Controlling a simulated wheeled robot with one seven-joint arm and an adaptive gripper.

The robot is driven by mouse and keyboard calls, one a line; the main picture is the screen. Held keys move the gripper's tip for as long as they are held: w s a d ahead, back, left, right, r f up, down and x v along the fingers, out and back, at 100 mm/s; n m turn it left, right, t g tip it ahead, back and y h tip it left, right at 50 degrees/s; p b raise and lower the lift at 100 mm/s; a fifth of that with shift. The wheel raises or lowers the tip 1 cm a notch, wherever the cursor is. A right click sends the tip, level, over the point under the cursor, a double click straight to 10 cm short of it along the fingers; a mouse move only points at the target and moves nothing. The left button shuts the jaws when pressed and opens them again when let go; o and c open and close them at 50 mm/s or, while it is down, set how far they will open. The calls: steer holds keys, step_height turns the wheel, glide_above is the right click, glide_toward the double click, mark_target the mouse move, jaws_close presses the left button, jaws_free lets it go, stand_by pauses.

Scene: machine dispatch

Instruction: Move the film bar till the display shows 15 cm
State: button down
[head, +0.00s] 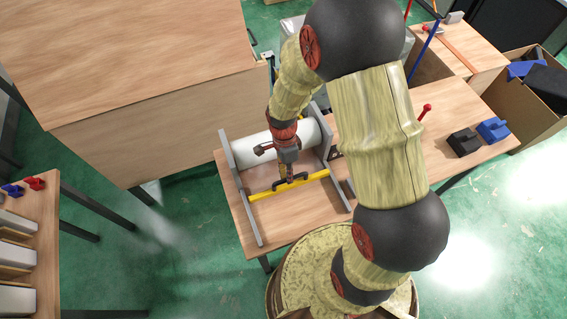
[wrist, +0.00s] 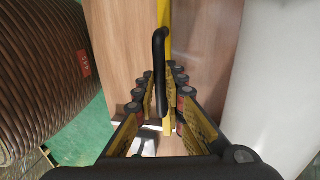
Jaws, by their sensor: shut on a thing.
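The film bar (head: 265,194) is a yellow rod with a black handle (head: 291,183). It lies across the front part of a grey frame, in front of a white film roll (head: 255,150). My gripper (head: 285,175) is above the bar at the handle. In the wrist view, the fingers of my gripper (wrist: 161,85) are shut around the black handle (wrist: 160,55), with the yellow bar (wrist: 164,14) beyond it. The roll (wrist: 265,90) shows at the right there. I cannot make out a display reading in either view.
Grey side rails (head: 240,190) flank the roll and bar on a wooden table (head: 230,185). A large wooden box-like bench (head: 150,60) stands at the left. Black and blue blocks (head: 492,130) and a red-topped lever (head: 425,110) are on the right.

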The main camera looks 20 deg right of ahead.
steer(key=s+p, duration=0.1)
steer(key=s, duration=0.9)
steer(key=shift+s, duration=0.3)
steer(key=c, duration=2.1)
jaws_free()
steer(key=shift+c, duration=0.2)
step_height(320, 180, up, 12)
steer(key=w, duration=0.2)
steer(key=shift+w, duration=0.2)
steer(key=shift+f, duration=0.15)
